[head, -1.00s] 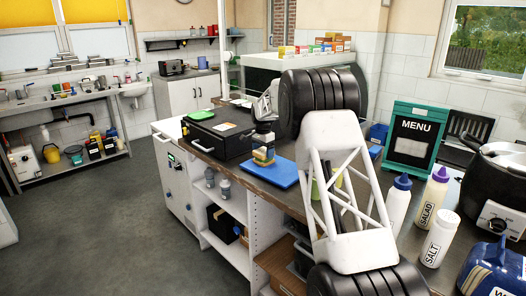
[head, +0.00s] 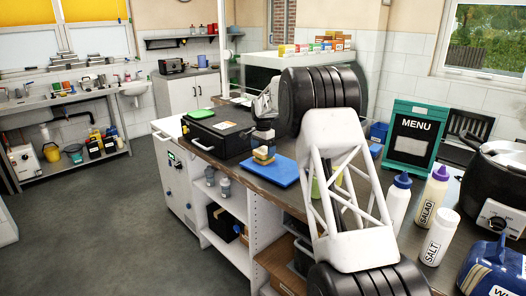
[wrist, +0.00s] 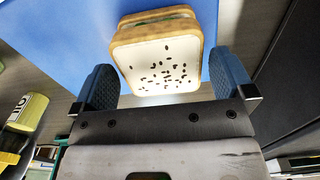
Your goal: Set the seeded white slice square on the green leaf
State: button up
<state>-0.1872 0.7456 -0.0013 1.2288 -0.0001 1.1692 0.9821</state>
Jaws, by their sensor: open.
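The seeded white slice (wrist: 165,62), pale with dark seeds and a brown crust, lies on top of a small stack. Another crusted slice (wrist: 158,15) shows below and behind it in the wrist view. The stack (head: 263,155) stands on the blue board (head: 283,175) in the head view. My gripper (wrist: 162,66) is open, one finger on each side of the seeded slice in the wrist view. In the head view my gripper (head: 263,136) is just above the stack, apart from it.
A black case (head: 217,135) with a green item on top stands left of the board. A menu sign (head: 412,138), squeeze bottles (head: 398,203), a salt shaker (head: 440,238) and a black cooker (head: 495,180) stand to the right. The counter's front edge is close to the board.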

jog(key=shift+r, duration=3.4)
